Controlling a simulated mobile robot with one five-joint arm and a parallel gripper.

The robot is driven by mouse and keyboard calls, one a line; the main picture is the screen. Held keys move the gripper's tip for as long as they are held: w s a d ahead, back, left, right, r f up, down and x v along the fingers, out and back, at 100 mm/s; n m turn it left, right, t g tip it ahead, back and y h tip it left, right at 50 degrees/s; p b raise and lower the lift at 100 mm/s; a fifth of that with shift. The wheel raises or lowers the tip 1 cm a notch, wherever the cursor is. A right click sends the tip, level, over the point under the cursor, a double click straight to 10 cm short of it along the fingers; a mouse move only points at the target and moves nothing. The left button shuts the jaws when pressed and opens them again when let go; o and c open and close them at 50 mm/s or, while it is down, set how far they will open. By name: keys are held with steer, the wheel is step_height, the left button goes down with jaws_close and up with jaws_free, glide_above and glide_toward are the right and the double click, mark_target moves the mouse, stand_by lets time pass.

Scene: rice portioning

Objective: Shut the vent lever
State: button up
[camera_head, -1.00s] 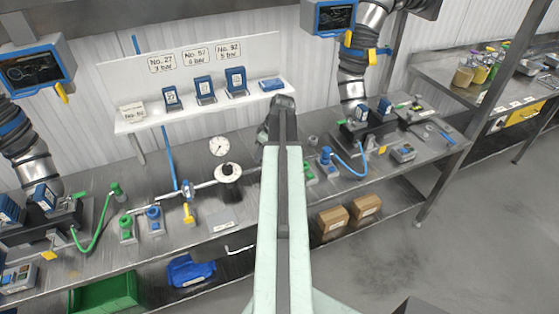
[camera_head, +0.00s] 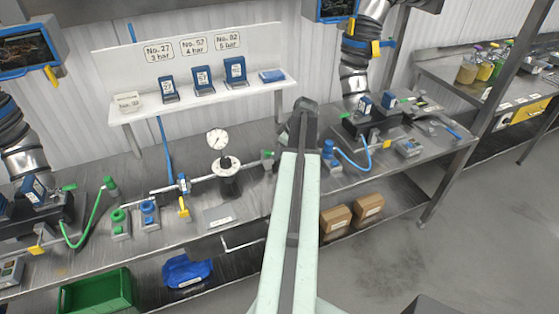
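A metal pipe line runs along the bench with a round pressure gauge (camera_head: 217,140) and a dark-topped cylinder (camera_head: 228,178). A yellow lever or tag (camera_head: 183,207) hangs down at a blue fitting on this pipe, left of the cylinder. A green handle (camera_head: 268,155) shows at the pipe's right end, close left of my arm. I cannot tell which of these is the vent lever. My arm rises from the bottom centre to a dark joint above the bench. My gripper's fingers do not show.
Blue boxes (camera_head: 202,79) and pressure signs are on the white shelf (camera_head: 190,108). Green (camera_head: 118,222) and blue (camera_head: 148,212) fittings stand on the bench. A blue hose fixture (camera_head: 328,150) is right of my arm. A green crate (camera_head: 98,292) and cardboard boxes (camera_head: 335,219) are below.

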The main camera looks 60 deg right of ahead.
jaws_close()
stand_by(1.4)
